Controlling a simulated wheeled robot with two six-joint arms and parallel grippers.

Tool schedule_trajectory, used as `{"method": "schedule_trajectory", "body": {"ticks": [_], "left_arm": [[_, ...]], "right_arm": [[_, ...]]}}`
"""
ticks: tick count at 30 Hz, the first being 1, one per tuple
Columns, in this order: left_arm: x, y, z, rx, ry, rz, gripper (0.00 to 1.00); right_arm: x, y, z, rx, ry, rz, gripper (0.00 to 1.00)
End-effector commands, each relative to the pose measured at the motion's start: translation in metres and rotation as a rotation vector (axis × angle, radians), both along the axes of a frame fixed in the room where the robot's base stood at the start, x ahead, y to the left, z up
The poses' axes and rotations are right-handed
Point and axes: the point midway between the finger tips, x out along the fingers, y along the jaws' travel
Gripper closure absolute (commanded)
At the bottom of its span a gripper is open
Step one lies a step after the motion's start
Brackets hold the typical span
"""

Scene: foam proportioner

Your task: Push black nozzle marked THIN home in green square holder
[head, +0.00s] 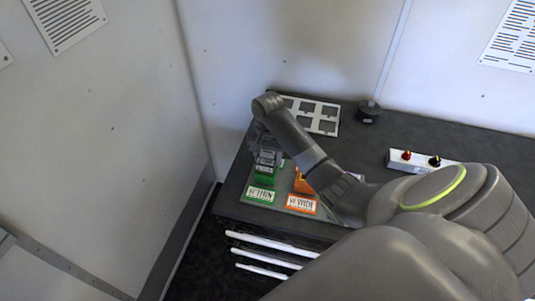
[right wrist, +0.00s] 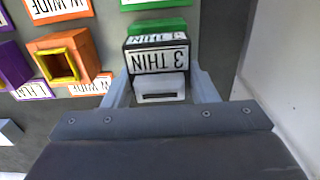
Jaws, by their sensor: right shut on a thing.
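The black nozzle (right wrist: 158,60) has a white label reading THIN and a grey end with a dark slot in the right wrist view. My right gripper (right wrist: 161,92) is shut on it, one finger on each side. In the head view the gripper (head: 267,150) is over the green square holder (head: 264,175) at the left of the board. The green holder (right wrist: 158,26) shows just behind the nozzle in the right wrist view. The nozzle lines up with it, but how deep it sits is hidden. My left gripper is not in view.
An orange holder (head: 302,183) stands right of the green one, and a purple holder (right wrist: 12,65) beyond it. A pale frame with square openings (head: 315,116), a black round object (head: 369,112) and a white block with knobs (head: 420,161) are on the dark top. A wall stands at left.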

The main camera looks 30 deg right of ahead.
Motion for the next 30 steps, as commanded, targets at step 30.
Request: {"method": "schedule_trajectory", "body": {"ticks": [30], "left_arm": [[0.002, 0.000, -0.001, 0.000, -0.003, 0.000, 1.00]], "right_arm": [[0.000, 0.000, -0.010, -0.001, -0.001, 0.000, 0.72]]}}
